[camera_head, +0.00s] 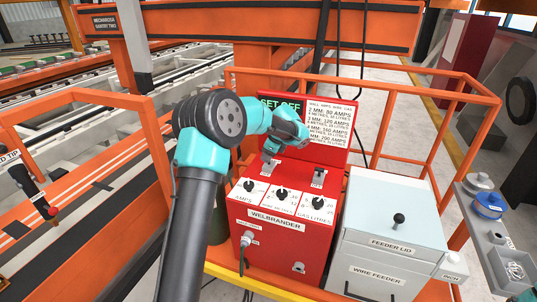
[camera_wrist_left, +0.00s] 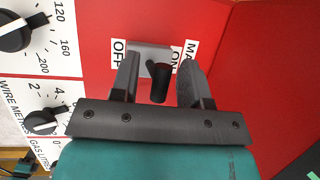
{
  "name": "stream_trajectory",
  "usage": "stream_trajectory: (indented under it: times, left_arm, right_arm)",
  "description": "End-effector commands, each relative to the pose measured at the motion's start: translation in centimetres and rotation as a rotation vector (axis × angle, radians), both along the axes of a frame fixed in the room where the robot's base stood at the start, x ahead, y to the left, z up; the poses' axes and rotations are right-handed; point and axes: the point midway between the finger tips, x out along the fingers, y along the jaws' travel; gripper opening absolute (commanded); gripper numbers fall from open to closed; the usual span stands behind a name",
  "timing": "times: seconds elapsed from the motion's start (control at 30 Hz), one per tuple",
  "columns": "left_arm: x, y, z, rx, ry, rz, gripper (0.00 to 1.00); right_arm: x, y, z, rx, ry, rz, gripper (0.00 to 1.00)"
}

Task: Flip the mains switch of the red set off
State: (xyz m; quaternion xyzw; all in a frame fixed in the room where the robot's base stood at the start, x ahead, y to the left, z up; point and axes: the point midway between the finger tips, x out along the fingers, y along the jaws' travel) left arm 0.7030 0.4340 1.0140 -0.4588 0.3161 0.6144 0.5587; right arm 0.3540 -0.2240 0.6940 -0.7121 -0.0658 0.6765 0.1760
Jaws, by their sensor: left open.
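The red set (camera_head: 281,255), labelled WELBRANDER, stands in the middle of the head view with three dials on its sloped face. Its mains switch (camera_wrist_left: 160,84) shows in the left wrist view as a black lever on a grey plate, between an OFF label on the left and an ON label on the right. The lever seems to lean slightly toward ON. My left gripper (camera_wrist_left: 156,88) is open, its fingers on either side of the lever, with visible gaps. In the head view my left gripper (camera_head: 269,157) is over the set's top left. My right gripper is not in view.
A second switch (camera_head: 318,177) sits on the set's top right. Behind stands a board with a settings chart (camera_head: 328,125). A pale wire feeder (camera_head: 392,215) stands close on the right. Orange rails (camera_head: 395,95) surround the area. A dial (camera_wrist_left: 15,35) shows in the wrist view.

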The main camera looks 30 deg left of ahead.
Motion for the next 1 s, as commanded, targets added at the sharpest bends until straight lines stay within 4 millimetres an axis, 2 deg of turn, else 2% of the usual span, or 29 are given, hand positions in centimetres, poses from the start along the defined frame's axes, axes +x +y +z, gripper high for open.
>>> stream_trajectory:
  times: [0.17, 0.6, 1.0]
  left_arm:
    - [0.0, -0.01, 0.03, 0.0, 0.0, 0.0, 0.41]
    - [0.01, -0.02, 0.06, 0.0, 0.0, 0.0, 0.0]
    - [-0.18, 0.0, 0.14, 0.006, -0.035, -0.001, 0.0]
  right_arm:
    - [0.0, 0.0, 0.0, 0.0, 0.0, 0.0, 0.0]
    - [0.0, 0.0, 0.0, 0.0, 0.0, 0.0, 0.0]
    - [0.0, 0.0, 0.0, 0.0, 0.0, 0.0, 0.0]
